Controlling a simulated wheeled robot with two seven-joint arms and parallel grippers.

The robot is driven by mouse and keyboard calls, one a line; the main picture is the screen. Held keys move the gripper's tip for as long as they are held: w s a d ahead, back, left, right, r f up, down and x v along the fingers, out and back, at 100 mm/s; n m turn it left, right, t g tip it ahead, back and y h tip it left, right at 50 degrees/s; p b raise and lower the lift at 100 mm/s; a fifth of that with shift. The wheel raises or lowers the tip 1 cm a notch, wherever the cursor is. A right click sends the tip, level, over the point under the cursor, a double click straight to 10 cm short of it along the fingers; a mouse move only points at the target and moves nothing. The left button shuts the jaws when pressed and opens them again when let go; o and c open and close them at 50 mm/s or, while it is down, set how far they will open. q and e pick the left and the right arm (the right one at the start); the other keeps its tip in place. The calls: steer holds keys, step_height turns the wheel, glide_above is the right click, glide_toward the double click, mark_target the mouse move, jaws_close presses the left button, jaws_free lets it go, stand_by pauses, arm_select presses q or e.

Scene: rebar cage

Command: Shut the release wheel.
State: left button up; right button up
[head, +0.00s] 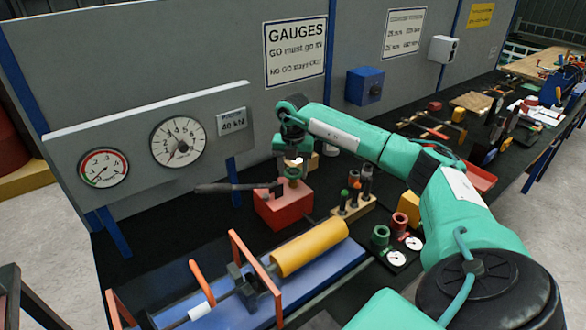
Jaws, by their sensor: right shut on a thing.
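A red hand pump block (283,210) stands on the black bench top, with a dark lever (232,187) reaching out to its left. My right gripper (293,172) points down at the top of this block and is shut on what looks like the release wheel. The wheel is small and mostly hidden by the fingers, so its turn position cannot be told. My left gripper is not in view.
Two dial gauges (178,142) sit on a grey panel behind left. A yellow cylinder (309,247) lies in a blue-based rig in front. A wooden block (353,208) with several upright plugs stands close right of the pump. Tools crowd the bench farther right.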

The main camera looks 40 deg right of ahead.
mark_target(293, 171)
steer(key=shift+d+r+m, duration=0.1)
steer(key=shift+r+m, duration=0.05)
steer(key=shift+m, duration=0.95)
steer(key=o, duration=1)
steer(key=shift+c, duration=0.2)
step_height(293, 171, up, 14)
steer(key=b, duration=0.2)
